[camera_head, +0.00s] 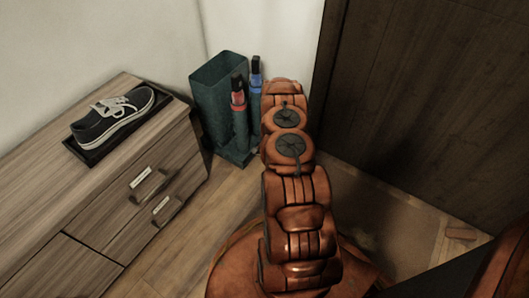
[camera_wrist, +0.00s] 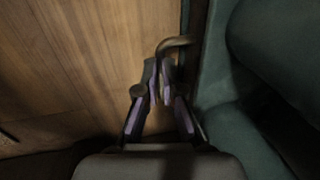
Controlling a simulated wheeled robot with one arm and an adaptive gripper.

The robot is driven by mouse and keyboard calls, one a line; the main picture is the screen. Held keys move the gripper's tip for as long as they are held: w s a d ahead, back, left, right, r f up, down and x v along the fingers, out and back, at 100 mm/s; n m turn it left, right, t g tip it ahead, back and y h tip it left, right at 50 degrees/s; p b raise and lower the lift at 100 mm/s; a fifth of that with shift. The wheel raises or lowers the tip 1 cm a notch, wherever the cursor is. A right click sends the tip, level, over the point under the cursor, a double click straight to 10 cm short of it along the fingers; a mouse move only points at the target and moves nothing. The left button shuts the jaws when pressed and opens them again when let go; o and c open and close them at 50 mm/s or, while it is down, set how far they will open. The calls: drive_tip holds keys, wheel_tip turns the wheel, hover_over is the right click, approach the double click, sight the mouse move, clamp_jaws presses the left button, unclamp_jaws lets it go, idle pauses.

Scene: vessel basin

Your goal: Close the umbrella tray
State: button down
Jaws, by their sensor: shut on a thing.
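The dark green umbrella stand (camera_head: 212,95) stands against the wall by the dresser. Its umbrella tray (camera_head: 236,157) sticks out at the front, low near the floor. A red-banded umbrella (camera_head: 238,98) and a blue-banded umbrella (camera_head: 256,75) stand upright in it. In the wrist view, green surfaces of the tray (camera_wrist: 225,125) fill the right side. My gripper (camera_wrist: 160,80) is shut on a curved metal handle (camera_wrist: 178,42) beside the green edge. In the head view my arm hides the gripper and the handle.
A wooden dresser (camera_head: 100,170) with drawer handles is at the left; a black tray (camera_head: 85,152) with a dark sneaker (camera_head: 115,112) lies on top. A dark door (camera_head: 430,90) is at the right. Bare wooden floor (camera_head: 180,255) lies between dresser and arm.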

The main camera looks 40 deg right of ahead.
drive_tip(key=shift+w+a+f, duration=0.1)
drive_tip(key=shift+w+f, duration=0.05)
drive_tip(key=shift+f, duration=0.05)
drive_tip(key=c, duration=1.8)
unclamp_jaws()
drive_tip(key=o, duration=0.6)
drive_tip(key=shift+f, duration=0.1)
drive_tip(key=shift+c, duration=0.2)
drive_tip(key=shift+r, duration=0.55)
drive_tip(key=v, duration=1.1)
